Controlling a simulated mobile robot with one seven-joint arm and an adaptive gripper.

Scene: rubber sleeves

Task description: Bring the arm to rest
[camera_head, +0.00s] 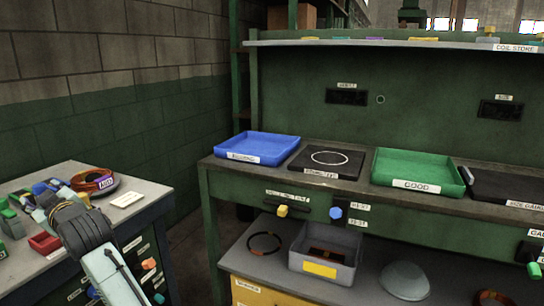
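My arm (108,272) comes up from the bottom left, with a pale link and a dark joint (82,228). It reaches over the left side bench (148,194). My gripper (48,194) is at the far end of the arm, small and partly hidden among coloured items on that bench. I cannot tell whether its fingers are open or shut, or whether it touches anything.
The side bench holds orange-and-black rings (93,181), a red tray (45,243) and a white card (127,199). The main bench holds a blue tray (257,148), a black plate with a white ring (326,161) and a green tray (418,171). A gap separates the benches.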

